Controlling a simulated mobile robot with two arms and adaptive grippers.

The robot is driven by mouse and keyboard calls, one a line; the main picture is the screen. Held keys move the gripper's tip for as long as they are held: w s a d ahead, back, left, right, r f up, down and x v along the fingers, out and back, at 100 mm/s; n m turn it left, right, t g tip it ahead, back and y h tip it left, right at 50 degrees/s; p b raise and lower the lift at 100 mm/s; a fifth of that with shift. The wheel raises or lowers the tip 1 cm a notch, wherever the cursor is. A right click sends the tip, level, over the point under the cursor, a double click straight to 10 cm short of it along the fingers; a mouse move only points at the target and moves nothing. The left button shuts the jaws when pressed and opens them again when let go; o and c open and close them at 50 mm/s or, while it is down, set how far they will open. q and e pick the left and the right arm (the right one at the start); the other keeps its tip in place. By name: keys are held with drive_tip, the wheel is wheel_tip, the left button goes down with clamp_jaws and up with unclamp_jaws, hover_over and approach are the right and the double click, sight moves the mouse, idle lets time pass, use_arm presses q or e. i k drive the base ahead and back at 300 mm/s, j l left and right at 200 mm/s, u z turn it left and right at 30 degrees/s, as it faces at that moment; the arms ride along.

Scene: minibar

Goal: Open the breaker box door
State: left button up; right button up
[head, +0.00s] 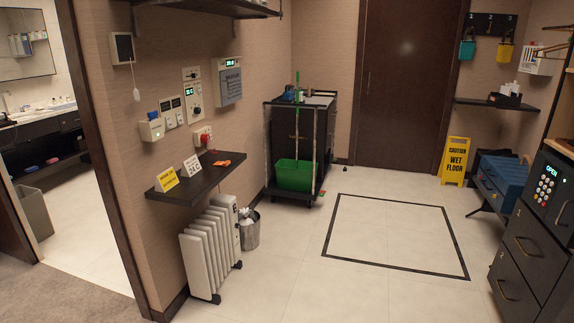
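The likely breaker box (228,87) is a small grey box on the left wall, above and to the right of the control panels. Its front appears closed, with a dark label strip along the top and a small display above it. Finer details such as a handle are too small to tell. Neither of my grippers shows in the head view.
A dark wall shelf (200,179) with small signs sits below the panels. A white radiator (208,250) and a bin (249,230) stand underneath. A cleaning cart (300,145) stands beyond. Drawers (525,250) are at right. The tiled floor (395,235) in the middle is clear.

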sight(231, 80)
drive_tip(key=i, duration=2.15)
